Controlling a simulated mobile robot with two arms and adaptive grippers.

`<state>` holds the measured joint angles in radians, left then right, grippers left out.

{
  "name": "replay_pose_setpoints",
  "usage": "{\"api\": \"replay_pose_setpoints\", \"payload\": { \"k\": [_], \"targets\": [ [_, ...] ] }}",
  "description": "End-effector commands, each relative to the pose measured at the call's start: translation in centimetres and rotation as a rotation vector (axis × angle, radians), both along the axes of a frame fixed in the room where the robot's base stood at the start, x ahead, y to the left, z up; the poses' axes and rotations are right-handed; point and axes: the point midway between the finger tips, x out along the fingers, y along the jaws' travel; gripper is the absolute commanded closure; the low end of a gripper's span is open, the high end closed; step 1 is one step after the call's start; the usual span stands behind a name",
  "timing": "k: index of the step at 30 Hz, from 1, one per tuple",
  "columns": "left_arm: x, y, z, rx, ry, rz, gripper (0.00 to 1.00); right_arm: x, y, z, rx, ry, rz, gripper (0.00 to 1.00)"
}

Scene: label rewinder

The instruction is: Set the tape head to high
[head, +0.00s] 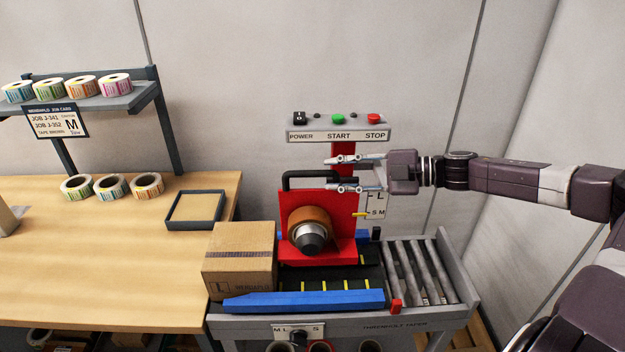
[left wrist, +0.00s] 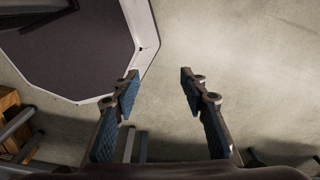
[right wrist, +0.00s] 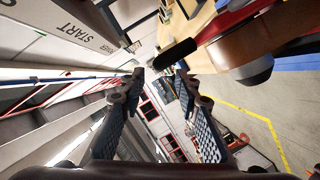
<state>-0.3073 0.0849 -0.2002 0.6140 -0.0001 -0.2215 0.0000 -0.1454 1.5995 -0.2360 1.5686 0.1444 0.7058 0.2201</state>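The red tape head (head: 291,220) stands over the conveyor, with a black bar handle (head: 310,174) on top and a brown tape roll (head: 309,226) in front. The handle also shows in the right wrist view (right wrist: 175,54). Beside the head, a white scale plate (head: 376,207) shows L above and S M below; the yellow pointer (head: 360,214) is near the S M line. My right gripper (head: 328,174) is open at the handle's right end, one finger above and one below its level; contact cannot be told. My left gripper (left wrist: 160,80) is open and empty above the floor.
A START/STOP panel (head: 338,136) sits just above my right gripper. A cardboard box (head: 240,262) stands at the conveyor's left, behind a blue rail (head: 303,300). Rollers (head: 420,271) lie at right. A wooden table (head: 90,260) with label rolls is at left.

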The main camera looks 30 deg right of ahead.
Motion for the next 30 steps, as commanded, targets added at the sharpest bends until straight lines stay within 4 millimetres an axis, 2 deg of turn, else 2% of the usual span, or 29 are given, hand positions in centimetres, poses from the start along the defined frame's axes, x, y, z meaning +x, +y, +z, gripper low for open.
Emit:
{"api": "replay_pose_setpoints", "payload": {
  "k": [1, 5, 6, 13, 20, 22, 30],
  "targets": [
    [-0.2, 0.1, -1.4, 0.002, 0.003, 0.000, 0.60, 0.3, 0.2, -0.8, 0.000, -0.004, 0.000, 0.70],
    [-0.1, 0.1, -3.0, 0.001, 0.002, 0.000, 0.60, 1.0, 0.7, -0.9, 0.001, -0.006, -0.004, 0.70],
    [0.0, 0.1, -2.8, 0.001, 0.001, 0.000, 0.60, 1.1, 0.8, -0.4, 0.003, -0.008, -0.003, 0.70],
    [1.5, -0.5, -3.5, -0.007, -0.021, 0.001, 0.60, 1.8, 1.5, -0.6, 0.005, -0.006, -0.001, 0.70],
    [1.6, -0.8, -4.5, -0.010, -0.023, 0.002, 0.60, 3.0, 2.5, -0.7, 0.002, -0.010, -0.005, 0.70],
    [1.4, -0.8, -3.5, -0.010, -0.020, 0.003, 0.60, 3.4, 2.7, -0.4, 0.005, -0.007, -0.007, 0.70],
    [1.2, -0.7, -2.7, -0.009, -0.017, 0.002, 0.60, 4.6, 3.7, -1.0, 0.002, -0.006, -0.006, 0.70]
  ]
}}
